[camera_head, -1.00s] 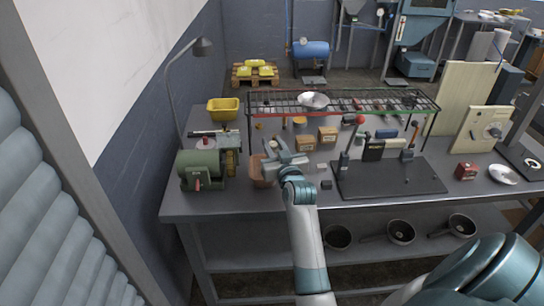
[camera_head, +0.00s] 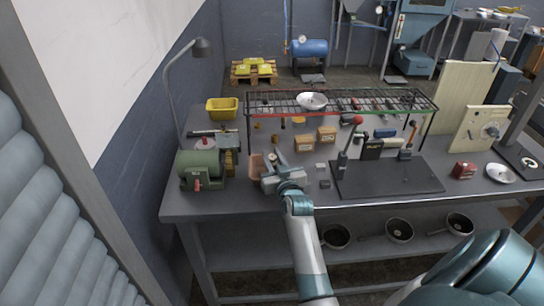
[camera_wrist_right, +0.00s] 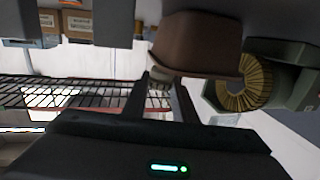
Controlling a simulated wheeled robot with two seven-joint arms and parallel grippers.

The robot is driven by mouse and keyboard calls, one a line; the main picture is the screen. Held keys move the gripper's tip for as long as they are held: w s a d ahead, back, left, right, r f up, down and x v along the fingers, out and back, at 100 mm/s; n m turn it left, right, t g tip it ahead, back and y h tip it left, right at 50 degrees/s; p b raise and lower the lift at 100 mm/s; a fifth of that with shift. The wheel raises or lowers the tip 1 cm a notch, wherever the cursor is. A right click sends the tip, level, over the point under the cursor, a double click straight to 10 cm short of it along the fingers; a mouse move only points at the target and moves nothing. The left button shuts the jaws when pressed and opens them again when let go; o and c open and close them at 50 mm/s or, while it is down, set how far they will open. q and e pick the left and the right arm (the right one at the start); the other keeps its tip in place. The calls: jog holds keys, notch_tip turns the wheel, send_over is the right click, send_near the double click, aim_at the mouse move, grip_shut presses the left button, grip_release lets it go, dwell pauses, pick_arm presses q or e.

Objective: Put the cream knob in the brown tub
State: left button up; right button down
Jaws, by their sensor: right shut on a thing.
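The brown tub (camera_head: 256,167) stands on the grey bench, just right of the green grinder, and my right gripper (camera_head: 278,156) partly hides it. In the right wrist view the tub (camera_wrist_right: 195,45) is large, just beyond the fingers and beside them. My right gripper is close to the tub's right side in the head view. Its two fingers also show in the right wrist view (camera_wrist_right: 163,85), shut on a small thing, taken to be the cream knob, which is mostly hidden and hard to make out. My left gripper is not in view.
The green grinder (camera_head: 201,171) stands close left of the tub; its bristly wheel (camera_wrist_right: 244,82) shows in the wrist view. A wire rack (camera_head: 375,100) spans the back. Cardboard boxes (camera_head: 305,144) stand behind the gripper. A black board (camera_head: 390,182) lies to the right.

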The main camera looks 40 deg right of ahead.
jog(key=shift+f, duration=0.45)
jog(key=c, duration=1.4)
grip_release()
jog(key=shift+c, duration=0.2)
jog(key=shift+r, duration=0.1)
jog(key=shift+r, duration=0.45)
jog(key=b+v, duration=0.1)
jog(key=v, duration=0.4)
jog(key=b+v, duration=0.1)
jog(key=v, duration=0.4)
jog(key=shift+s+a+f+b, duration=0.2)
jog(key=shift+s+a+b, duration=0.05)
jog(key=shift+s+b, duration=0.15)
jog(key=shift+s+a+r, duration=0.1)
jog(key=shift+s+a, duration=0.05)
jog(key=shift+s, duration=0.4)
